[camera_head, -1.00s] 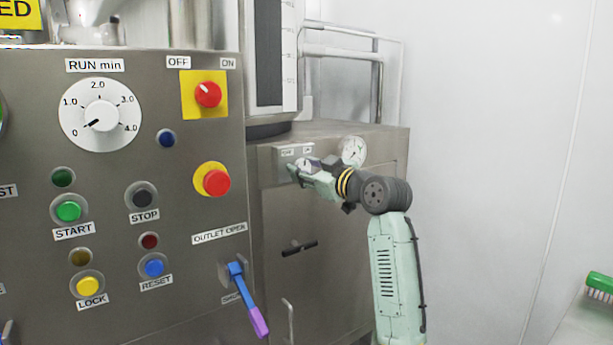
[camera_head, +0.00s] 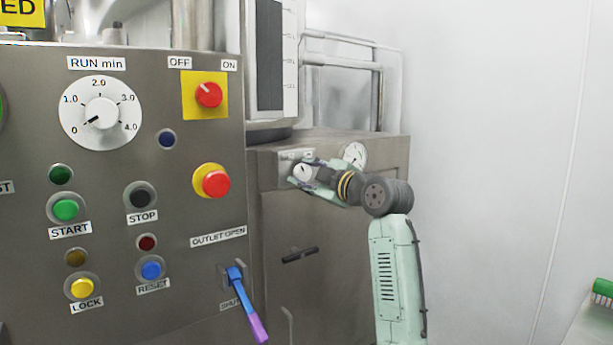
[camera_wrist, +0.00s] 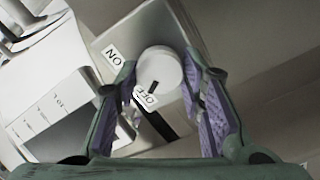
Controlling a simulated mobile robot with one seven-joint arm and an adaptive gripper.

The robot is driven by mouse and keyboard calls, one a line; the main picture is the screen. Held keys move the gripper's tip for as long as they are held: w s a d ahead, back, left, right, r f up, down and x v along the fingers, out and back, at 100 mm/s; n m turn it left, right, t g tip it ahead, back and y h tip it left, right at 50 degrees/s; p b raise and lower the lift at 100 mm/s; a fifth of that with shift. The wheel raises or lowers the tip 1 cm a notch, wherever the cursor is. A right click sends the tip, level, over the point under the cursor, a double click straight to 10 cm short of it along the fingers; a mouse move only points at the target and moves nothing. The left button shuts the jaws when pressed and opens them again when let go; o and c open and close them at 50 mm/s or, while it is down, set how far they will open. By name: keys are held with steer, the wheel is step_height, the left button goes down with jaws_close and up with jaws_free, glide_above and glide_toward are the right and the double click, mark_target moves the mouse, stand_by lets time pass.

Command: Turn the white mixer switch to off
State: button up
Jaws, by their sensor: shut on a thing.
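The white mixer switch (camera_wrist: 160,68) is a round knob on a grey plate, with ON and OFF labels beside it. Its dark pointer mark lies on the side of the OFF label (camera_wrist: 146,97). My gripper (camera_wrist: 166,88) has its purple-padded fingers on either side of the knob and is shut on it. In the head view, the knob (camera_head: 302,172) shows at the front of the cabinet right of the main panel, with my gripper around it. The labels above it are too small there to read clearly.
A dial gauge (camera_head: 354,154) sits just right of my gripper. The large control panel (camera_head: 200,140) with a red OFF/ON knob (camera_head: 209,95), buttons and a blue-purple outlet lever (camera_head: 242,300) stands to the left. A green brush (camera_head: 602,288) lies at the far right.

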stand_by(0.3)
steer(key=o, duration=1.1)
steer(key=shift+o, duration=0.2)
steer(key=v, duration=1.2)
